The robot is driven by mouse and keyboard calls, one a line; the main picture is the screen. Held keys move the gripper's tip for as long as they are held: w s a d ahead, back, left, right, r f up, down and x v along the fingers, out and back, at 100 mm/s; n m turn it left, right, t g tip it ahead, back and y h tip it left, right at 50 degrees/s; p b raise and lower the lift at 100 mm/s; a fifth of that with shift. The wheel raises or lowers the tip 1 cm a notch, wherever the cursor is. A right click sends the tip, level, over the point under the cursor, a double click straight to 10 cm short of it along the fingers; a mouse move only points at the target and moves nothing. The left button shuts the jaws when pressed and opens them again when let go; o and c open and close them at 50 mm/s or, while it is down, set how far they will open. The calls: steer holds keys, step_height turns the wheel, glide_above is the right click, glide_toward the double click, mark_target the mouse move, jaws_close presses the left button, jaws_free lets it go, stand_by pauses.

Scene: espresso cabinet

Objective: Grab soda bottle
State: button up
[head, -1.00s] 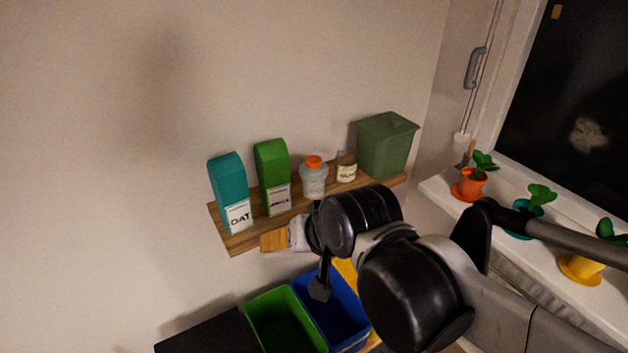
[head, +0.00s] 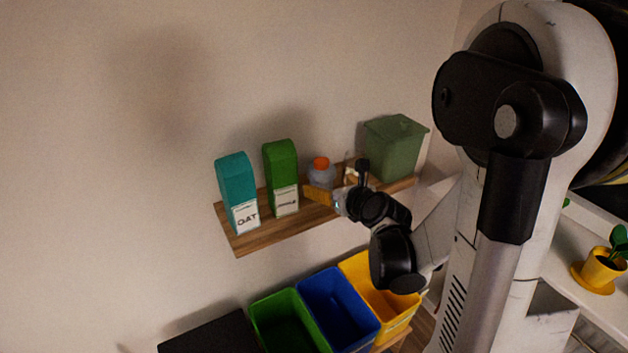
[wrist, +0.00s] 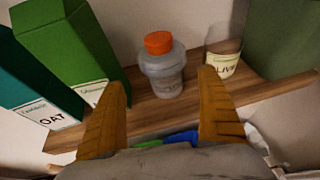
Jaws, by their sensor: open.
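A clear grey bottle with an orange cap, likely the soda bottle (head: 321,176), stands upright on the wooden wall shelf. In the wrist view the bottle (wrist: 163,72) is centred beyond the fingertips, between their lines. My gripper (head: 330,196) is at the shelf's front, just in front of the bottle. In the wrist view my gripper (wrist: 162,82) shows two orange fingers spread wide with nothing held. A gap seems to remain between fingers and bottle. In the head view a finger hides the bottle's lower part.
Left of the bottle stand a green carton (head: 281,178) and a teal carton (head: 237,190). Right are a labelled jar (wrist: 224,62) and a green lidded bin (head: 394,147). Below are green (head: 262,311), blue (head: 368,330) and yellow (head: 396,327) open bins.

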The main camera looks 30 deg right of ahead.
mark_target(321, 176)
steer(key=x, duration=0.2)
steer(key=b+x, duration=0.1)
steer(key=x, duration=0.2)
steer(key=b+x, duration=0.1)
steer(key=x, duration=0.1)
steer(key=shift+w+d+r, duration=0.15)
steer(key=shift+w+d, duration=0.2)
steer(key=shift+r, duration=0.1)
steer(key=c, duration=1.3)
